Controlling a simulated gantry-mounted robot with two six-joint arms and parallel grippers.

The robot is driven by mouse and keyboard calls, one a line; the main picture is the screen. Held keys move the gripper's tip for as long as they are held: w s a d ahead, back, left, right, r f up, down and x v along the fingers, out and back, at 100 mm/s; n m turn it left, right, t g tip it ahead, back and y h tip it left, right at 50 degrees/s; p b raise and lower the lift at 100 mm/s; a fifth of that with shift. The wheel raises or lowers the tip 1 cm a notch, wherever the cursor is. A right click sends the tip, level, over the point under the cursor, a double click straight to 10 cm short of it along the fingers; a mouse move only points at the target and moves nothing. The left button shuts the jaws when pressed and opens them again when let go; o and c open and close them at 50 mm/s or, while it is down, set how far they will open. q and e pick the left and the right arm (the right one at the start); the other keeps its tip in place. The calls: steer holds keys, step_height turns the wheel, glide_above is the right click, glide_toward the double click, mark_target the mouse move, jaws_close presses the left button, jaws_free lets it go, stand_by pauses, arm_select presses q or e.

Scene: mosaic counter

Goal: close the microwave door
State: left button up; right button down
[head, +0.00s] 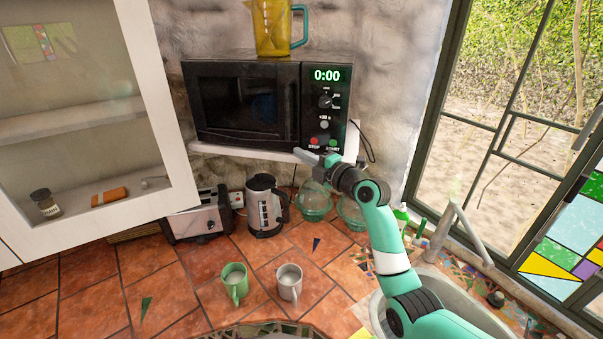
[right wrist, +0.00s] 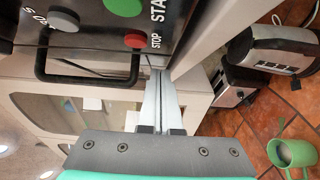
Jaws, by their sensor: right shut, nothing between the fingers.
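The black microwave (head: 322,105) stands on a white shelf against the wall, its display reading 0:00. Its door (head: 240,100) looks flush with the front in the head view; I cannot tell whether a thin gap is left. My right gripper (head: 306,156) is shut and empty, just below the red stop button at the bottom of the control panel. In the right wrist view, the closed fingers (right wrist: 158,80) point at the panel's lower edge, close to the black door handle (right wrist: 88,78). Whether they touch the microwave is unclear. My left gripper is not in view.
A yellow pitcher (head: 272,28) stands on the microwave. The white shelf (head: 240,150) is right under it. A toaster (head: 200,218), kettle (head: 265,208), green mug (head: 234,283) and white mug (head: 289,280) stand on the tiled counter below. An open-fronted-looking glass cabinet (head: 165,190) is at left.

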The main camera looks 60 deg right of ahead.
steer(key=shift+w+d, duration=0.1)
steer(key=shift+d, duration=0.1)
stand_by(0.4)
steer(key=p+v, duration=0.7)
steer(key=v, duration=0.4)
steer(key=shift+s, duration=0.35)
